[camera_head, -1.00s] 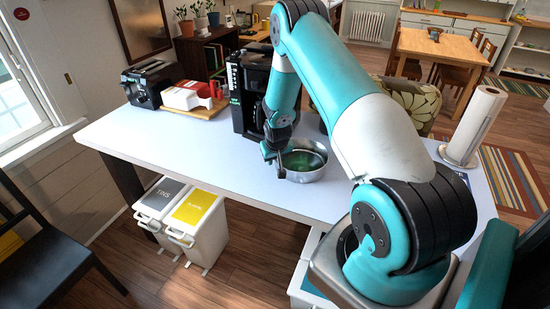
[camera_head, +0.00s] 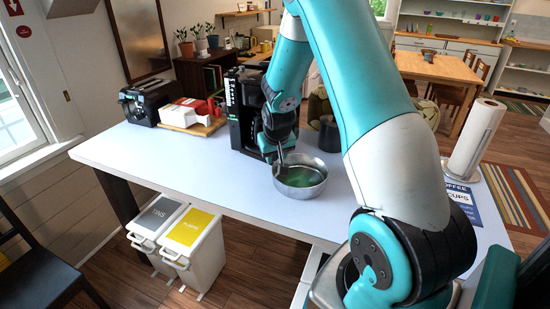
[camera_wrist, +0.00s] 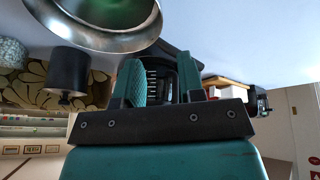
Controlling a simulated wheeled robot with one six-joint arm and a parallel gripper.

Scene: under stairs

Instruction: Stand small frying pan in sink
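A small round metal pan (camera_head: 301,180) with a greenish inside sits on the white worktop, beside the black coffee machine. In the wrist view its rim and side (camera_wrist: 125,42) fill the top left. My gripper (camera_head: 280,158) is at the pan's left rim in the head view, where its tips are small and hard to make out. In the wrist view my gripper (camera_wrist: 163,82) has its two teal fingers apart, with the dark coffee machine visible through the gap and nothing clearly held. The pan's handle is not clearly visible. No sink is in view.
The black coffee machine (camera_head: 242,110) stands close behind my gripper. A toaster (camera_head: 146,103) and a wooden tray (camera_head: 196,126) are at the back left, a paper towel roll (camera_head: 478,138) at the right. The worktop's left front (camera_head: 170,165) is clear. Two bins stand below.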

